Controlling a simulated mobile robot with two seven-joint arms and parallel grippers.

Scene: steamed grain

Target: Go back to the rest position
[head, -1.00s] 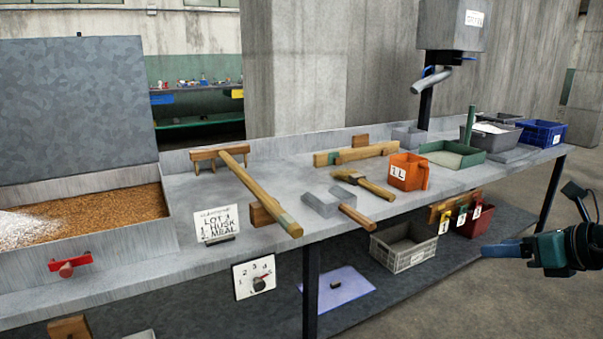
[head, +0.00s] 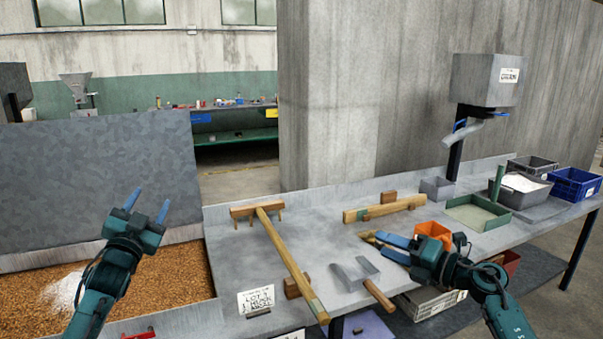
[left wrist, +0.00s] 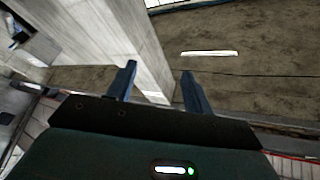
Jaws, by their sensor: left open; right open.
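My left gripper (head: 147,207) is raised in front of the grain bin's grey back panel, pointing up, with its blue fingers apart and nothing between them. In the left wrist view its two fingers (left wrist: 160,88) are also apart and empty, with concrete and floor beyond. My right gripper (head: 390,247) is over the right part of the workbench (head: 235,240), pointing left. It is open, and no held object shows. It partly covers the orange scoop (head: 434,230) and the brush with the wooden handle (head: 369,238).
The bin (head: 187,258) of brown grain with a white patch is at left. A long wooden rake (head: 285,255), a metal scoop (head: 353,273), a green tray (head: 479,214), and a blue crate (head: 575,184) stand on the bench. A hopper (head: 489,80) rises at the back right.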

